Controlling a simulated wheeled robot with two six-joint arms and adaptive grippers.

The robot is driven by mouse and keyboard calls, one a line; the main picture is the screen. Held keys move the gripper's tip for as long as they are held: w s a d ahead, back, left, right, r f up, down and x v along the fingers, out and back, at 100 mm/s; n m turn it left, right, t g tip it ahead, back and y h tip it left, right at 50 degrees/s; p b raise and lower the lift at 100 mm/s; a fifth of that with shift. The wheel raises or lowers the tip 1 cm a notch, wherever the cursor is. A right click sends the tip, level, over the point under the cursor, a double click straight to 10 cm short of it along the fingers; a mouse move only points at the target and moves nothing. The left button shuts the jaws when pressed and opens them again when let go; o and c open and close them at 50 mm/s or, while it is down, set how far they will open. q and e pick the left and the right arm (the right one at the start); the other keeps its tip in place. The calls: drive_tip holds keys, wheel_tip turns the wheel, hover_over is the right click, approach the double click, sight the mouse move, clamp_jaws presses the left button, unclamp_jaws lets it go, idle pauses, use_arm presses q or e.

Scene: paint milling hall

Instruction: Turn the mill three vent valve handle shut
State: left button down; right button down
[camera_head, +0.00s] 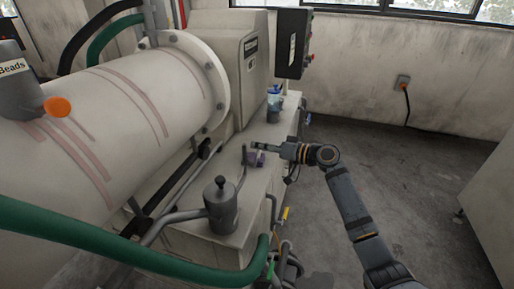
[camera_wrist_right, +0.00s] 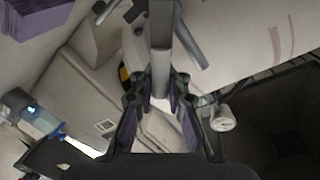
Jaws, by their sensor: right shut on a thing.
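My right gripper (camera_head: 253,146) reaches in from the right over the pale ledge beside the mill's big drum (camera_head: 115,105). In the right wrist view, its dark fingers (camera_wrist_right: 160,95) close around a grey bar (camera_wrist_right: 160,45), which seems to be the vent valve handle. In the head view a thin upright grey bar (camera_head: 243,157) stands at the fingertips. The exact contact is too small to make out there. No label marking mill three is readable. My left gripper is not in view.
A grey lidded pot (camera_head: 221,205) stands nearer, beside a green hose (camera_head: 130,258). A blue bottle (camera_head: 273,96) stands farther back, below a dark control box (camera_head: 292,44). Floor at right (camera_head: 430,160) is clear.

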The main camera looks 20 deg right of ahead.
drive_tip(key=shift+w+d+f+m+g+y+p, duration=0.25)
drive_tip(key=shift+f+m+g, duration=0.2)
drive_tip(key=shift+f+m, duration=0.7)
drive_tip(key=shift+w+d+f+m+g+p, duration=0.2)
drive_tip(key=shift+w+d+f+m+g, duration=0.3)
drive_tip(key=shift+m, duration=1.2)
drive_tip(key=shift+w+f+m+g+y+p, duration=0.1)
drive_tip(key=shift+f+m+g+y+p, duration=0.2)
drive_tip(key=shift+f+m, duration=0.9)
drive_tip(key=shift+r+m, duration=0.2)
drive_tip(key=shift+m, duration=0.15)
